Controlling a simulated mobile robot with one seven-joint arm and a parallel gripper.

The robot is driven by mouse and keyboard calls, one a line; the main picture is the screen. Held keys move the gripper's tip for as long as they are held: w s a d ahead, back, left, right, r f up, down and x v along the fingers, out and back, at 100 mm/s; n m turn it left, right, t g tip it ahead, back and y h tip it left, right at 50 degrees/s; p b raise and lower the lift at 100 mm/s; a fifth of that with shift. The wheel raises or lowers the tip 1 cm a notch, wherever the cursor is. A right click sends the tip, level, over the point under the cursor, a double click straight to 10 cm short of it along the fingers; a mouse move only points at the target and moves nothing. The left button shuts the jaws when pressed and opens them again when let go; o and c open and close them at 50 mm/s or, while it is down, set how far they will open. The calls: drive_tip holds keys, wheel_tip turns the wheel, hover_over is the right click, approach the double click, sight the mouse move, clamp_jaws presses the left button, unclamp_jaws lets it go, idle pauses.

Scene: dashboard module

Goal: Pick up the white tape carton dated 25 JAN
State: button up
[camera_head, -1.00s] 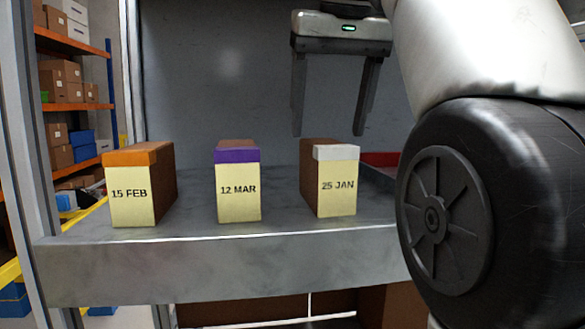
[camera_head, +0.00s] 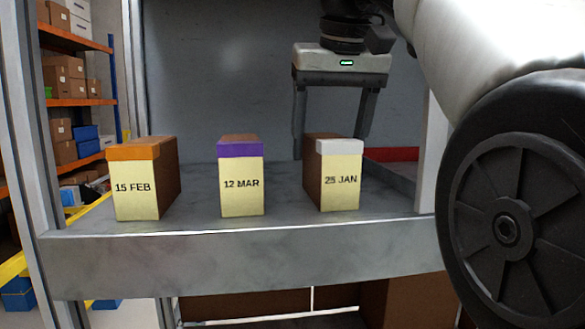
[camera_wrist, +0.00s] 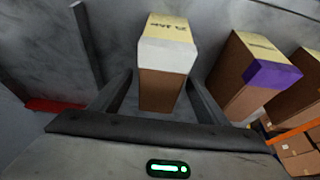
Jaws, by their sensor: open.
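The white tape carton (camera_head: 341,184) dated 25 JAN stands upright at the right of the row on the grey shelf. It is brown, with a yellow label facing me and white tape on its upper front edge. My gripper (camera_head: 331,145) is open and points down behind and above it. One finger shows to the left of the carton; the tip of the other is hidden behind its top. In the wrist view the carton (camera_wrist: 168,60) lies between the two open fingers (camera_wrist: 160,80), with a gap at each side. No firm contact shows.
The purple tape carton (camera_head: 241,180), 12 MAR, stands to the left, with free shelf between. The orange tape carton (camera_head: 136,183), 15 FEB, is farther left. A grey wall (camera_head: 220,80) closes the back. A red strip (camera_head: 390,154) lies at the right.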

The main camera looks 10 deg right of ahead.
drive_tip(key=shift+f, duration=0.2)
drive_tip(key=c, duration=1.5)
drive_tip(key=shift+r, duration=0.1)
